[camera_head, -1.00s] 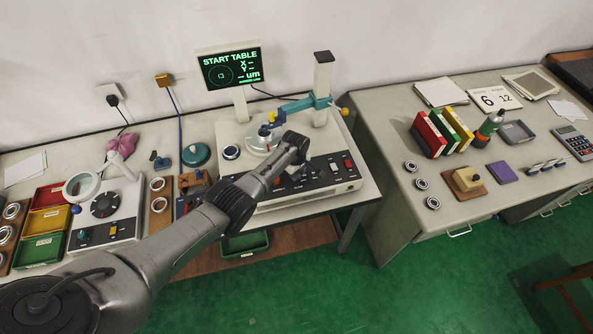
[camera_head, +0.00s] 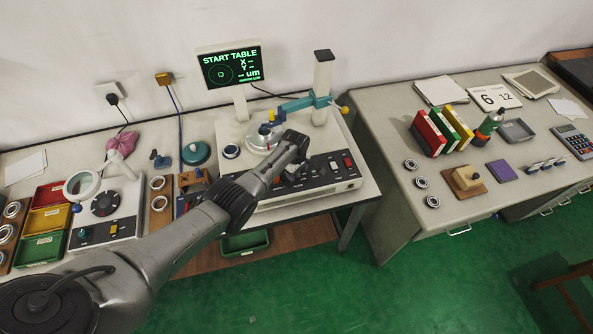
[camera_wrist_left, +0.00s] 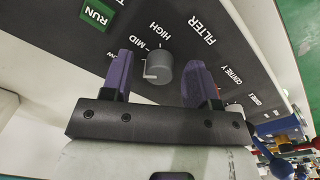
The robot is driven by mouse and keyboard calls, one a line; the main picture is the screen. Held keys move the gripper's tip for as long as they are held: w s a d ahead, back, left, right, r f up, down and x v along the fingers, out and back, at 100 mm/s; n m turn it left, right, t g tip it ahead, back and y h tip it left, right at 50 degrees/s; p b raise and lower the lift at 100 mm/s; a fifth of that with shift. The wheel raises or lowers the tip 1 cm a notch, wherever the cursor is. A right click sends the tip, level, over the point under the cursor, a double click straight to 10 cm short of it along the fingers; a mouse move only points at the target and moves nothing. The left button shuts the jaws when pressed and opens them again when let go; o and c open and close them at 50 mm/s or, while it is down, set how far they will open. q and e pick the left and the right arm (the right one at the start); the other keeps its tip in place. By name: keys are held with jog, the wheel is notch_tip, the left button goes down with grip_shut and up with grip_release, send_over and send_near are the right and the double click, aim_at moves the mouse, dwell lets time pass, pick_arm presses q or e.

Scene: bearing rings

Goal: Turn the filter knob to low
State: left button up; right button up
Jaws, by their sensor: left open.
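The filter knob (camera_wrist_left: 161,68) is a small grey round knob on the dark front panel in the left wrist view. FILTER, HIGH and MID are printed beside it, and the low label is partly hidden behind a finger. A pale mark shows at the knob's left side; I cannot tell exactly which label it points to. My left gripper (camera_wrist_left: 159,76) is open, with one purple finger on each side of the knob and visible gaps. In the head view, my left arm hides the knob; the machine's panel (camera_head: 325,176) shows beside it. My right gripper is not in view.
A green RUN button (camera_wrist_left: 97,14) is on the same panel. The measuring table (camera_head: 262,137) and teal arm (camera_head: 297,104) stand behind my left wrist. The screen (camera_head: 231,68) reads START TABLE. Trays and a dial box (camera_head: 106,205) are at the left.

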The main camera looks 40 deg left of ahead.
pick_arm(q)
notch_tip(320, 180, up, 6)
jog(key=p, duration=0.3)
jog(key=shift+f, duration=0.2)
notch_tip(320, 180, up, 8)
jog(key=p, duration=0.1)
jog(key=shift+s, duration=0.25)
jog(key=shift+r, duration=0.1)
